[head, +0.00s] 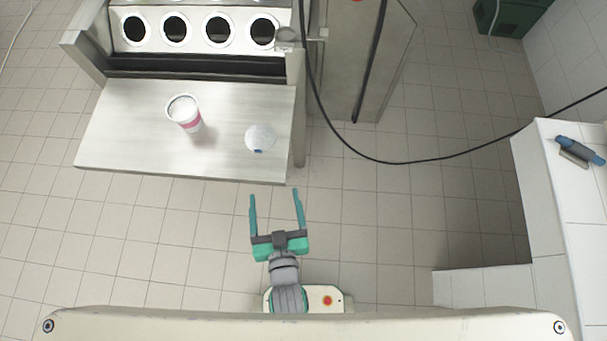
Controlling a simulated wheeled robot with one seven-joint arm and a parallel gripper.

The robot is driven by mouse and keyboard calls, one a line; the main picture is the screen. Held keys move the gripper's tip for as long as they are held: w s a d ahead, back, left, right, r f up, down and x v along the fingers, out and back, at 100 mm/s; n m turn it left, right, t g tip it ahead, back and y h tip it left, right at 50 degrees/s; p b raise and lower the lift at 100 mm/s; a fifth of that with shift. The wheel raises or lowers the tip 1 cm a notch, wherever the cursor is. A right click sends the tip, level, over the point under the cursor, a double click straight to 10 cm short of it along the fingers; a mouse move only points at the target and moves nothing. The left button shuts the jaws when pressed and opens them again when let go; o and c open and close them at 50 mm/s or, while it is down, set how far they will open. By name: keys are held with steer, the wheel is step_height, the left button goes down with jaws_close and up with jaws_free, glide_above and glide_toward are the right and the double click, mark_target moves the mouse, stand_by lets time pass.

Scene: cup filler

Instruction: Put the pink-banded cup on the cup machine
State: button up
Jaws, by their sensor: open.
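The pink-banded cup (183,112) is white with a pink band. It stands on the bare metal shelf (130,130) in front of the machine, left of the shelf's middle, leaning in the picture from the view angle. The cup machine (105,40) is at the top left, with a row of round dark openings in white rims. My gripper (275,194) is open and empty, with teal fingers pointing up the picture. It is short of the shelf's front edge, below and right of the cup, and touches nothing.
A pale round thing (261,137) with a small blue mark is on the shelf's right part, between my gripper and the machine. A dark cable (400,163) loops at right. A white tiled counter (560,200) bears a blue-handled tool (580,148). The tiled floor between is clear.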

steer(key=s+d+r+m+h, duration=0.1)
steer(key=s+d+r+h, duration=0.1)
steer(key=s+d+r, duration=0.2)
steer(key=s+d, duration=0.3)
steer(key=s, duration=0.4)
steer(key=shift+s+d+r+m+t+h, duration=0.2)
steer(key=shift+d+r+m+t+h, duration=0.1)
steer(key=shift+t+h, duration=0.1)
